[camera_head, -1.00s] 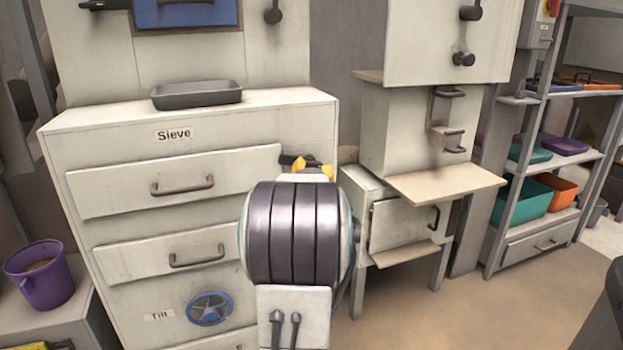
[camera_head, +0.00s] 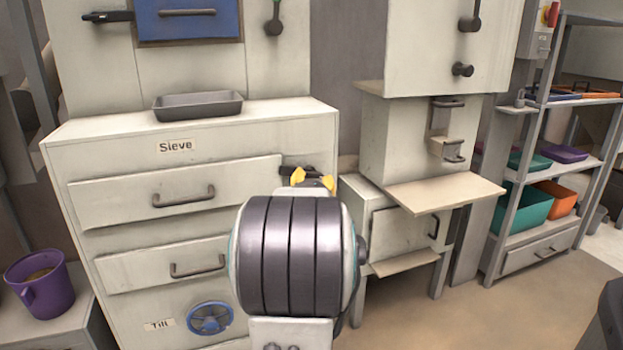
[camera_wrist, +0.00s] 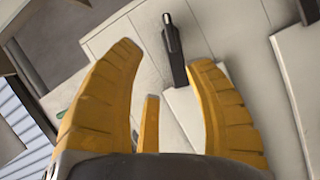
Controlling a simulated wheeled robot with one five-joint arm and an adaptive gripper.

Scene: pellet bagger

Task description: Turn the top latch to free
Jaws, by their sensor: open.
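The top latch (camera_head: 291,171) is a dark bar at the right end of the upper drawer (camera_head: 180,192) on the cabinet labelled Sieve. It lies roughly level in the head view, and my gripper hides part of it. In the wrist view the latch (camera_wrist: 174,48) shows as a dark bar past the fingertips, reaching over the edge of a pale panel. My gripper (camera_head: 313,179) has yellow fingers and is close to the latch in the head view. In the wrist view the fingers of my gripper (camera_wrist: 165,58) are spread, with nothing held between them.
A grey tray (camera_head: 198,106) sits on the cabinet top. A lower drawer (camera_head: 160,262) and a blue handwheel (camera_head: 210,317) are below. A purple bucket (camera_head: 42,280) stands at left. A pale machine with a shelf (camera_head: 445,192) stands at right, with open floor in front.

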